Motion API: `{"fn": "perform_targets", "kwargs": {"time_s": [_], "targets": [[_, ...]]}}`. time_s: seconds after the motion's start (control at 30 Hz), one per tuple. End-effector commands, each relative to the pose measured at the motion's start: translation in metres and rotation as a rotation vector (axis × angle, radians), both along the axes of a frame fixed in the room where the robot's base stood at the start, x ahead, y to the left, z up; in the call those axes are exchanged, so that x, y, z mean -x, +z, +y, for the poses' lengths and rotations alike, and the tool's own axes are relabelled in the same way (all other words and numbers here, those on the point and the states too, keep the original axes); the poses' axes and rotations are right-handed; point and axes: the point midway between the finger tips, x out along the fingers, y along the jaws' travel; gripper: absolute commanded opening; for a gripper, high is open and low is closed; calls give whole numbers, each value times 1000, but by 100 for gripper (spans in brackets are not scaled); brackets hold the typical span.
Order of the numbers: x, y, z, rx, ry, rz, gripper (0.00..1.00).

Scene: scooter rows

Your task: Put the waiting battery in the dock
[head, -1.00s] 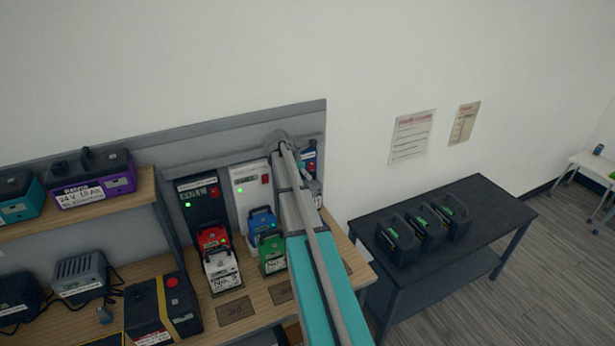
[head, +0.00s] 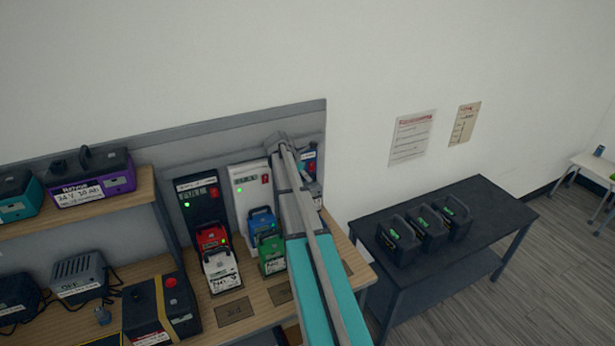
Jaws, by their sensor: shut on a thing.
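My arm reaches up from the bottom edge to the charger row, and its end bends down behind the forearm. Only a grey piece of my gripper (head: 313,184) shows right of the arm; the fingertips are hidden. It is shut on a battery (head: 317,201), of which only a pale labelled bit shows. A blue dock (head: 310,158) with a red switch stands behind it, mostly covered by my arm. Whether the battery touches this dock is hidden. A black dock (head: 201,195) holds a red battery (head: 211,238), and a white dock (head: 246,183) holds a blue battery (head: 262,221); both docks show green lights.
A white battery (head: 221,270) and a green battery (head: 272,254) stand in front of these docks. A black-and-red battery (head: 160,312) and grey chargers (head: 80,277) are at the left. A dark table (head: 420,270) with several black batteries (head: 427,229) stands at the right.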

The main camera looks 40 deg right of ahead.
Motion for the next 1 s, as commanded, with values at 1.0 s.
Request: {"fn": "perform_targets", "kwargs": {"time_s": [1.0], "targets": [[1,-55,-2,3,-1,1,0]]}}
